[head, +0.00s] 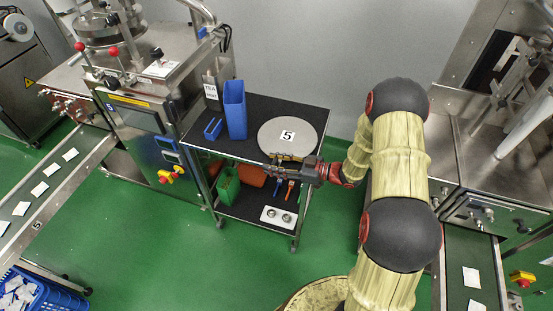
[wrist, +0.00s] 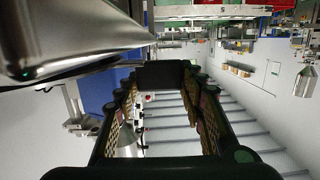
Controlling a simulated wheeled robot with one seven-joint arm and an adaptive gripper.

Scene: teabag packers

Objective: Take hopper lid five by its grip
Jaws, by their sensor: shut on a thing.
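Hopper lid five (head: 270,133) is a round grey disc with a white label reading 5, over the right part of the cart's dark top. My gripper (head: 288,159) is at the lid's near edge, reaching in from the right. In the wrist view the gripper (wrist: 165,86) is shut on a dark block, the lid's grip (wrist: 165,73), between its two fingertips. A shiny steel surface (wrist: 75,40) fills the upper left there. I cannot tell whether the lid rests on the cart top or is slightly raised.
A blue tall container (head: 235,110), a small blue tray (head: 213,129) and a TEA canister (head: 211,90) stand left on the cart (head: 262,107). The lower shelf holds a green bin (head: 228,185) and tools.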

